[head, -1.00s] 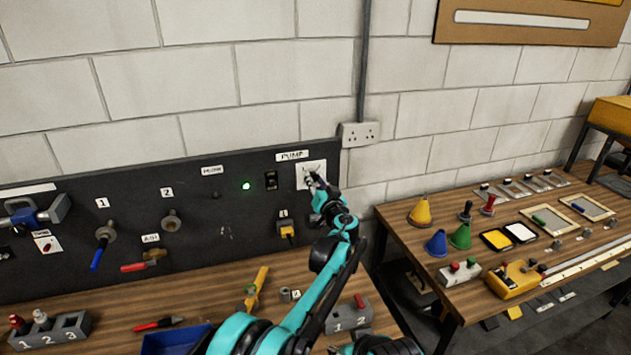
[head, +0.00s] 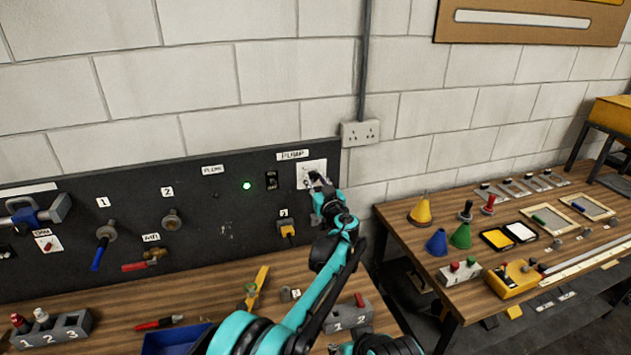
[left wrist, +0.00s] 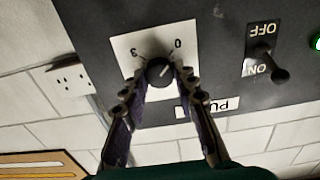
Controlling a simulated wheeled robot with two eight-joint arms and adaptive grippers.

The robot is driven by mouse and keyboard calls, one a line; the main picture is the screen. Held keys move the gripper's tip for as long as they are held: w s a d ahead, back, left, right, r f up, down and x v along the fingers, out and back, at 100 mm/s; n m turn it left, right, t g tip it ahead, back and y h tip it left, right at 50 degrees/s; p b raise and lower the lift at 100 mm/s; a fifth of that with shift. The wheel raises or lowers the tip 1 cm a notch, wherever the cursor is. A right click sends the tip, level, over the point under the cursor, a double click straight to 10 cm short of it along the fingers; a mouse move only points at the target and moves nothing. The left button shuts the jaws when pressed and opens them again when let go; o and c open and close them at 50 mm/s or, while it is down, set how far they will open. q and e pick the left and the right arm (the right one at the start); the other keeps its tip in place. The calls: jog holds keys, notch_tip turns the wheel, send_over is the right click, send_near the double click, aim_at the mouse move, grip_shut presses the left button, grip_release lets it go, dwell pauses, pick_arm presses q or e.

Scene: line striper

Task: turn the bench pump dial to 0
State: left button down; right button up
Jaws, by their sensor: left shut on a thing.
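The pump dial is a round black knob (left wrist: 159,72) on a white plate (head: 304,171) marked 0 and 3, under the PUMP label (head: 292,155). The plate is on the right end of the dark panel. My left gripper (left wrist: 160,78) is shut on the knob, one finger on each side of it. In the head view the left gripper (head: 316,181) covers most of the knob. Which mark the dial points at is too small to tell.
A switch (head: 271,180) marked ON and OFF and a lit green lamp (head: 247,185) are left of the plate. A wall socket (head: 360,133) is to the right. A wooden bench (head: 110,312) with tools runs below the panel; a second table (head: 400,228) stands right.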

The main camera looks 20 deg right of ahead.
pick_arm(q)
jog(key=shift+f, duration=0.1)
jog(key=c, duration=1.2)
grip_release()
jog(key=s, duration=1.2)
jog(key=shift+d, duration=0.25)
